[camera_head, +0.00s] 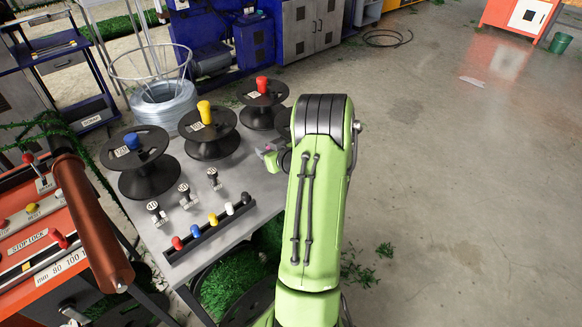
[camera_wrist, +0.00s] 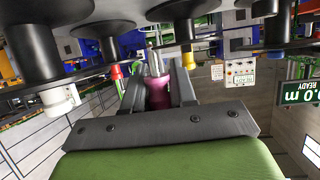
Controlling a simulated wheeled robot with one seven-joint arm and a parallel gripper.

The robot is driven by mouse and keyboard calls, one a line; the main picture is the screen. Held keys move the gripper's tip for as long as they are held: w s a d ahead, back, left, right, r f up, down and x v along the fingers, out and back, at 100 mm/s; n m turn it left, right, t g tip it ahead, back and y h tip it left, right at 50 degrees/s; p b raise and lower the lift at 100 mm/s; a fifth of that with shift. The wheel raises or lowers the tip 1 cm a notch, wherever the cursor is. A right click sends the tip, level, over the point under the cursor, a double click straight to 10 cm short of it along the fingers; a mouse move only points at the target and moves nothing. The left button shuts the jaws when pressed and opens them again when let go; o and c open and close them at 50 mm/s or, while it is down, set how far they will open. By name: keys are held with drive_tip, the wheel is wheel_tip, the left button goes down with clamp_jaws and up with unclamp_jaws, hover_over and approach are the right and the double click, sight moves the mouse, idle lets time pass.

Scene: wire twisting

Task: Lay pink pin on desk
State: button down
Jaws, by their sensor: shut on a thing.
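The pink pin (camera_wrist: 158,92) sits between the jaws of my gripper (camera_wrist: 157,78) in the wrist view, and the jaws are shut on it. In the head view only a small part of my gripper (camera_head: 270,152) shows at the left of my green arm, with a bit of pink at it; the rest is hidden by the arm. The desk (camera_head: 236,176) is a grey tabletop to the left of my arm. My gripper appears over or near its right side; I cannot tell the height or whether the pin touches the desk.
Black spools with a blue pin (camera_head: 132,141), a yellow pin (camera_head: 204,111) and a red pin (camera_head: 262,84) stand along the desk's back. A rack (camera_head: 210,238) of coloured pins lies at the front edge. Small stamped pieces (camera_head: 185,192) stand in the middle. Open floor is at right.

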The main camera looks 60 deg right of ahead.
sight(280, 177)
drive_tip(key=shift+m+g+h, duration=0.4)
drive_tip(key=shift+m+h, duration=0.3)
drive_tip(key=d+f+b, duration=0.1)
drive_tip(key=f, duration=0.2)
drive_tip(key=s+d+f+b, duration=0.1)
drive_tip(key=f, duration=0.2)
drive_tip(key=s+d+f+b, duration=0.1)
drive_tip(key=f, duration=0.2)
drive_tip(key=shift+d+f, duration=0.2)
drive_tip(key=shift+f, duration=0.05)
drive_tip(key=shift+f+b, duration=0.2)
drive_tip(key=shift+b, duration=0.1)
drive_tip(key=c, duration=0.9)
unclamp_jaws()
drive_tip(key=shift+r, duration=0.15)
